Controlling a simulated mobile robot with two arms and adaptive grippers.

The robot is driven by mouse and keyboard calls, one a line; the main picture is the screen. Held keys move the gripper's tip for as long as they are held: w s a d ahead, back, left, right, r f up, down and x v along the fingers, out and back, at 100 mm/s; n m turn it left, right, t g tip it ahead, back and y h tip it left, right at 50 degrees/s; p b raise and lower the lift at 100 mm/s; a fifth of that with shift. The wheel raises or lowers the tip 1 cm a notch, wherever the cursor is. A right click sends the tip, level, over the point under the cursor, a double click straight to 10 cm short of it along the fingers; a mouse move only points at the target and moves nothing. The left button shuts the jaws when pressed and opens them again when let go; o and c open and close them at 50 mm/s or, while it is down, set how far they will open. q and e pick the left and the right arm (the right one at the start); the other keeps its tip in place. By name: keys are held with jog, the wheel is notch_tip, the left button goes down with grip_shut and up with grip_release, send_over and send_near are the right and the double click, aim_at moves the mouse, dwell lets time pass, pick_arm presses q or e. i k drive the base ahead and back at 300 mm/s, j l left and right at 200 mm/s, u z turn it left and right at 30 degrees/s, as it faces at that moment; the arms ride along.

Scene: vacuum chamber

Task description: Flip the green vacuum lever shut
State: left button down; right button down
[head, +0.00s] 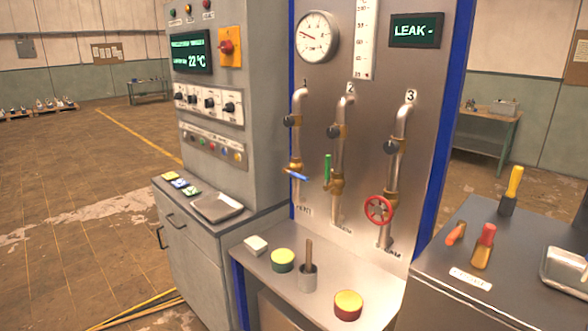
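The green lever (328,169) is on the middle pipe (341,133), the one labelled 2, on the grey metal panel. Its handle stands upright, in line with the pipe and just left of it, above a brass valve body (337,185). A blue lever (296,174) on pipe 1 lies nearly level, across its pipe. A red handwheel (379,209) is on pipe 3. Neither of my grippers is in view.
Below the valves, a shelf (322,279) holds a pale block (256,245), a green-yellow disc (283,260), a rod in a cup (307,272) and a red-yellow disc (348,304). Space before the levers looks clear.

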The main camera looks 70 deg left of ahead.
aim_at(328, 167)
jog(key=u, duration=2.1)
jog(key=j, duration=0.1)
